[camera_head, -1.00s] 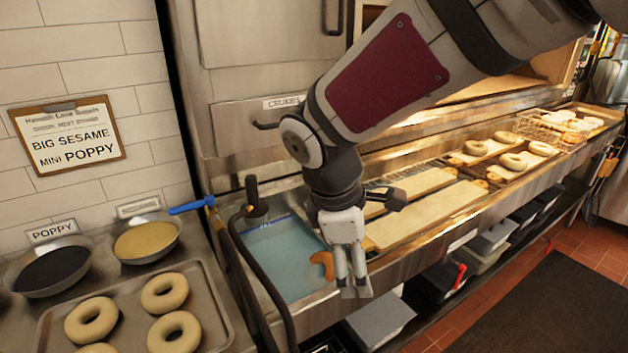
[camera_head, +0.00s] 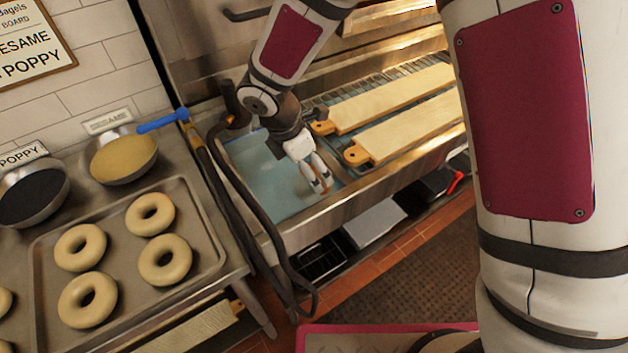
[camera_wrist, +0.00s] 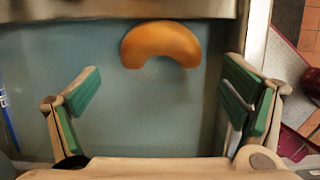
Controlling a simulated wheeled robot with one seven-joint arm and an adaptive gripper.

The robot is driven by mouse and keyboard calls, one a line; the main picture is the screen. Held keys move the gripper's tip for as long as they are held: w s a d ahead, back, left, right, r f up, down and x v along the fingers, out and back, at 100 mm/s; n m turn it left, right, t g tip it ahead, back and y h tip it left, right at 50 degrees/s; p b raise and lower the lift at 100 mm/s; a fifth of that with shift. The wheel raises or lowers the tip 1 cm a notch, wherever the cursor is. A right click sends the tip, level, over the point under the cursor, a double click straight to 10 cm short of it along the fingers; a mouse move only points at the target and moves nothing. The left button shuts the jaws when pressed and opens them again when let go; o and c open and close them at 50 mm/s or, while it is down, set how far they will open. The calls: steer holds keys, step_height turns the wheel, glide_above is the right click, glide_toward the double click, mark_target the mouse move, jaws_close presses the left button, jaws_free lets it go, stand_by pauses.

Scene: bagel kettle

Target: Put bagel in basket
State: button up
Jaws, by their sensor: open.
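A browned bagel (camera_wrist: 160,42) floats or lies in the blue kettle water (camera_head: 255,165). In the head view, my gripper (camera_head: 322,187) points down over the right part of the kettle and mostly hides the bagel.
A tray (camera_head: 190,205) with several pale bagels (camera_head: 165,260) lies at left, beside bowls of poppy (camera_head: 32,198) and yellow seeds (camera_head: 122,158). A dark curved hose (camera_head: 240,190) runs along the kettle's left. Long wooden boards (camera_head: 395,95) lie to the right.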

steer(key=shift+x, duration=3.4)
steer(key=shift+s+a, duration=0.15)
steer(key=shift+s, duration=0.05)
steer(key=shift+c, duration=0.5)
steer(key=c, duration=0.8)
steer(key=shift+c, duration=0.2)
